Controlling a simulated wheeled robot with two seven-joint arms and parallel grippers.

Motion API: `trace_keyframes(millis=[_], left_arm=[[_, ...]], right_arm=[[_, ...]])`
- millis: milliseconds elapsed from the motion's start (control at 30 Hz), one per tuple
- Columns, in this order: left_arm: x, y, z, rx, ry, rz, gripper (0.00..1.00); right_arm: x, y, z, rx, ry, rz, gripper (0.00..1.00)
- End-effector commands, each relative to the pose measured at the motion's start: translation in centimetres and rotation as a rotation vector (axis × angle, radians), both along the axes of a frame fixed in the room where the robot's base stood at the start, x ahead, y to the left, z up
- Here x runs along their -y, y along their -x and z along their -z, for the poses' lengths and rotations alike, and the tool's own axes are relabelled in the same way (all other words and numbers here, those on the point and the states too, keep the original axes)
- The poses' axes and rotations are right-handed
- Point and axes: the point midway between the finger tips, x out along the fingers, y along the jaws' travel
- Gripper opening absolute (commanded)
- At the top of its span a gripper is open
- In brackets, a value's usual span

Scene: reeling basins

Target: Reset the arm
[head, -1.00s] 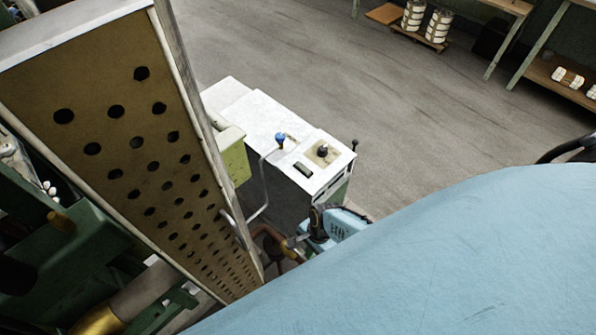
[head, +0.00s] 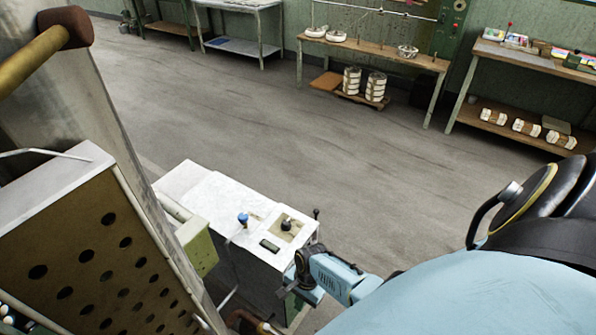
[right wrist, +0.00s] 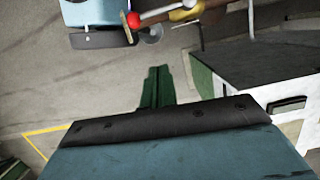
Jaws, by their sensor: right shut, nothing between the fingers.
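My right gripper (right wrist: 157,88) shows in the right wrist view as two dark green fingers side by side, shut with nothing between them. In the head view my light blue right arm is bent at the lower right, and its wrist end is low beside the front corner of a white-topped cabinet (head: 215,200). The fingertips are hard to make out there. I cannot tell whether the arm touches the cabinet. My left gripper is not in view.
A tilted perforated panel (head: 105,265) stands close at the left, with a green box (head: 198,248) beside the cabinet. A blue knob (head: 243,219) is on the cabinet top. Wooden tables (head: 380,50) line the far wall. The grey floor (head: 400,180) between is clear.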

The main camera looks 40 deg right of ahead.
Motion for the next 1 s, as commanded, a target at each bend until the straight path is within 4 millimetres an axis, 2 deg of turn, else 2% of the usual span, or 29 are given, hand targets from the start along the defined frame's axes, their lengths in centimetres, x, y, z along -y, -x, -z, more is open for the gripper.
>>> trace_keyframes(millis=[700,767,867,967,1000], left_arm=[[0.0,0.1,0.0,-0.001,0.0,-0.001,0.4],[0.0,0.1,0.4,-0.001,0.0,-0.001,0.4],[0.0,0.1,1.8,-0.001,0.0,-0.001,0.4],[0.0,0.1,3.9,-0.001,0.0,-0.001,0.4],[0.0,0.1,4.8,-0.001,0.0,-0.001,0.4]], right_arm=[[0.1,0.2,0.0,0.001,0.003,-0.008,0.0],[0.1,0.9,0.9,0.006,0.013,-0.035,0.0],[0.2,3.4,4.1,0.024,0.051,-0.143,0.0],[0.4,7.4,8.9,0.06,0.107,-0.339,0.0],[0.4,9.3,10.9,0.078,0.13,-0.438,0.0]])
